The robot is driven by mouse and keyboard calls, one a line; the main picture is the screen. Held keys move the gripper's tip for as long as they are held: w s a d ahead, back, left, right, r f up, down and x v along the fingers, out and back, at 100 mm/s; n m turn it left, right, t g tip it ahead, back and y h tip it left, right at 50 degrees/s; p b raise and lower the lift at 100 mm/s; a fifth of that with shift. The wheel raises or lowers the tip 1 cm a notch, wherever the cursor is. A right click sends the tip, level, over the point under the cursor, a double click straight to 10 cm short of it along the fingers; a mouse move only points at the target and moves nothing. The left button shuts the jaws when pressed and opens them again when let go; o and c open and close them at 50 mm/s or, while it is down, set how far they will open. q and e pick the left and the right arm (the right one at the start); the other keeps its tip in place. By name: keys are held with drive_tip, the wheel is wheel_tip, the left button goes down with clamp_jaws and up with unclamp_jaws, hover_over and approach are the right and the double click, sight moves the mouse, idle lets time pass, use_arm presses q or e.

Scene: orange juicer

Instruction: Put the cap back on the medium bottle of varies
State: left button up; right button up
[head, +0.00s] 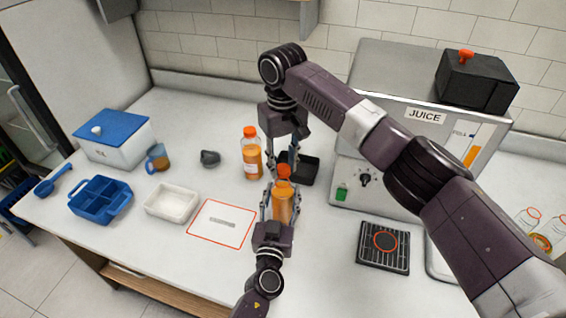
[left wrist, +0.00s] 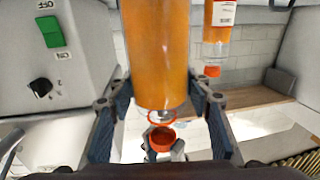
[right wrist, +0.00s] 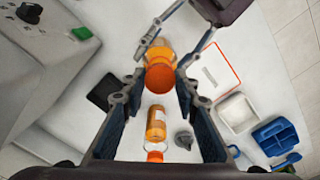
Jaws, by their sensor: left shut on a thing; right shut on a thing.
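An orange juice bottle (head: 283,207) stands upright in my left gripper (head: 278,203), which is shut on its body. It also fills the middle of the left wrist view (left wrist: 157,50), its open neck with a red ring (left wrist: 162,116) showing. My right gripper (right wrist: 159,82) is shut on an orange-red cap (right wrist: 160,78), pointing down from above. The cap (head: 284,170) is close above the bottle's neck, roughly in line with it. In the left wrist view the cap (left wrist: 162,138) looks slightly apart from the neck. In the right wrist view the cap hides the bottle's mouth.
Another capped juice bottle (head: 251,155) stands close behind to the left. A black tray (head: 310,169) is behind my grippers. A red-outlined mat (head: 214,236), white tray (head: 160,213) and blue caddy (head: 90,212) lie left. The juicer (head: 350,155) stands right; the front counter is clear.

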drive_tip(key=shift+f, duration=0.1)
drive_tip(key=shift+f, duration=0.8)
drive_tip(key=shift+f, duration=0.55)
